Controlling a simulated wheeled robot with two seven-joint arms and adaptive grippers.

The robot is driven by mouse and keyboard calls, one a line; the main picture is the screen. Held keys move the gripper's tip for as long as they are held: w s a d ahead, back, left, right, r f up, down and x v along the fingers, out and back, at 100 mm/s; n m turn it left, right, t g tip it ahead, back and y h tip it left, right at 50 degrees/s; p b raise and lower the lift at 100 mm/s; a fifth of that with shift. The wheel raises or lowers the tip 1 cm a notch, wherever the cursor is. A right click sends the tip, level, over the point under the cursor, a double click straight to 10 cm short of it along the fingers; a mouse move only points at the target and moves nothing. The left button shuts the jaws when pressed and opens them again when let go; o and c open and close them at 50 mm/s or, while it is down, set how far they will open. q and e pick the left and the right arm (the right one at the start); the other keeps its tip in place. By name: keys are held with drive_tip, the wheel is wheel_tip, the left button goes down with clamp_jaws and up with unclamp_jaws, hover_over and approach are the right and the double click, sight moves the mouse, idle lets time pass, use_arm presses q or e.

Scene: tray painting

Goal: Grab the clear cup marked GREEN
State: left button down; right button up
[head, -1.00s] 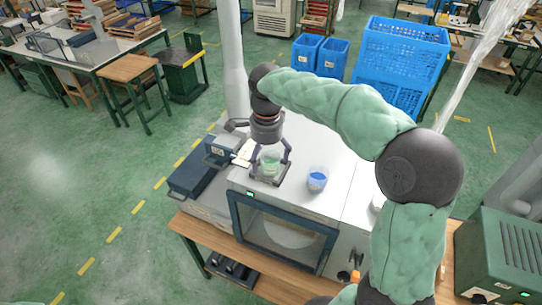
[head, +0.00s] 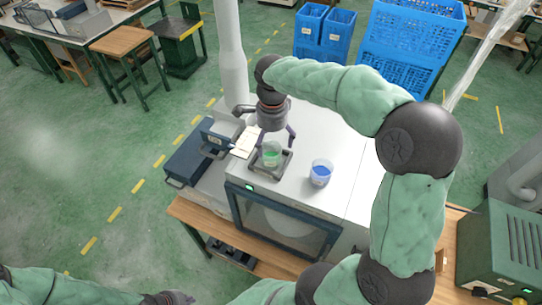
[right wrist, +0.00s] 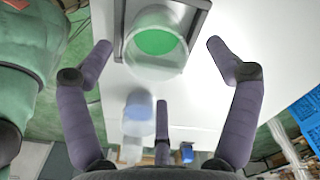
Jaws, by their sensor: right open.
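The clear cup with green inside (head: 271,158) stands upright in a dark square frame (head: 284,172) on top of a grey-white machine. In the right wrist view the cup (right wrist: 156,42) is at the top centre, beyond the spread fingers. No lettering on it is readable. My right gripper (head: 277,140) is open and empty, fingers pointing down around and above the cup; I see no clear contact. In the right wrist view its fingers (right wrist: 158,55) are wide apart. My left gripper (head: 176,298) shows only partly at the bottom edge; its jaws are unclear.
A clear cup with blue inside (head: 320,174) stands on the machine top (head: 338,200), right of the frame. A dark blue box-like device (head: 200,158) and a white card (head: 246,142) are on the left. Blue crates (head: 405,45) stand on the floor behind.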

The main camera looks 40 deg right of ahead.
sight(271, 150)
drive_tip(key=f, duration=0.3)
drive_tip(key=shift+s+a+f+p, duration=0.15)
drive_tip(key=shift+a+f+p, duration=0.05)
drive_tip(key=shift+a+p, duration=0.1)
drive_tip(key=shift+d+f, duration=0.1)
drive_tip(key=shift+f, duration=0.25)
drive_tip(key=shift+c, duration=0.3)
drive_tip(key=c, duration=1.4)
drive_tip(key=shift+r, duration=0.1)
